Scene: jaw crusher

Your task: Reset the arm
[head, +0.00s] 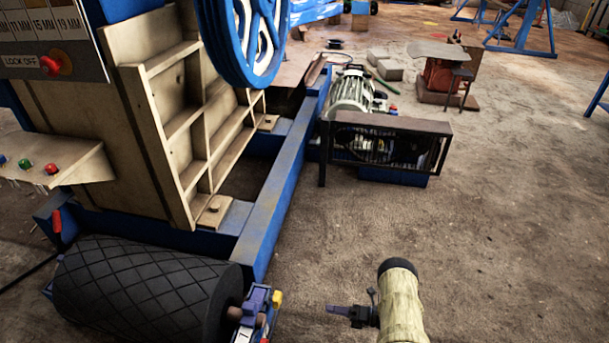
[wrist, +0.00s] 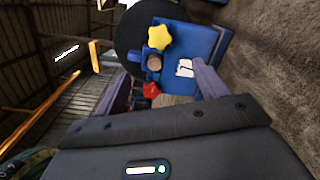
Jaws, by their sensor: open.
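My gripper (head: 335,310) is at the bottom of the head view, held out to the left from my pale arm over bare ground. It is to the right of the roller's end bracket, with a gap between them in the picture. In the wrist view my gripper (wrist: 160,84) shows two purple-grey fingers spread apart, with no object seen held between them. Beyond them are a blue bracket (wrist: 205,40) and a yellow star-shaped knob (wrist: 159,37).
A black belted roller (head: 145,290) lies at lower left, with a yellow knob (head: 277,298) by its end. The crusher's blue frame (head: 285,185), flywheel (head: 243,40) and guarded motor (head: 350,93) stand beyond. A button panel (head: 55,170) is at left.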

